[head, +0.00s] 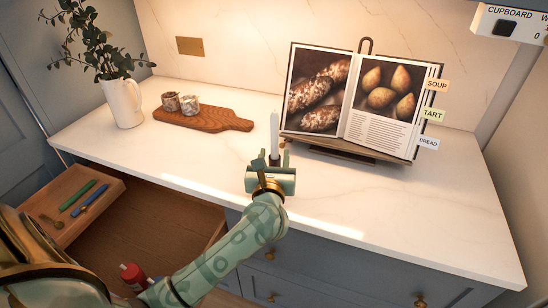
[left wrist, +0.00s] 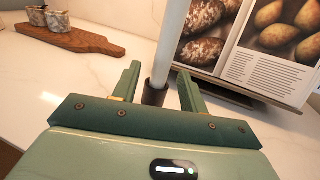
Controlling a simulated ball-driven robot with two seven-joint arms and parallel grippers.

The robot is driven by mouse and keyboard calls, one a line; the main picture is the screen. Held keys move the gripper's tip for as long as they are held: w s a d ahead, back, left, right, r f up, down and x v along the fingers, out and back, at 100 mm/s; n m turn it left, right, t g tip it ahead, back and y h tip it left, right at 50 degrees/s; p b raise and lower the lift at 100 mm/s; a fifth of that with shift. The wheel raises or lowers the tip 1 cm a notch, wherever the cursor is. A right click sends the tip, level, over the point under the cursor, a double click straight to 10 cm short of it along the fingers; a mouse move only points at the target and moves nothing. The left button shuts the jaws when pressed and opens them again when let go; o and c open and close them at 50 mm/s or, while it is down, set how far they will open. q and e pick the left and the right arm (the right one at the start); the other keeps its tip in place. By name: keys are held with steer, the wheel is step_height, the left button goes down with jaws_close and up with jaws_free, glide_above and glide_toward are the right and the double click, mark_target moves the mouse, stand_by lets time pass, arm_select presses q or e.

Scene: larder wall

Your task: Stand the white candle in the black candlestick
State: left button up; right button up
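The white candle (head: 274,130) stands upright above the counter, left of the open book. In the left wrist view the candle (left wrist: 174,40) rises out of the dark socket of the black candlestick (left wrist: 154,93). The candlestick's dark upper part shows between the fingers; its base is hidden by my gripper. My left gripper (head: 272,160) is open, with one finger on each side of the candlestick. In the left wrist view gaps show between the fingers (left wrist: 158,88) and the candlestick. My right gripper is not in view.
A cookbook on a stand (head: 360,100) is close behind on the right. A wooden board (head: 205,121) with two small jars and a white jug (head: 124,103) stand at the left. An open drawer (head: 165,225) sticks out below the counter. The counter's right front is clear.

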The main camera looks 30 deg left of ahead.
arm_select(q)
steer(key=v, duration=1.6)
steer(key=shift+s, duration=0.15)
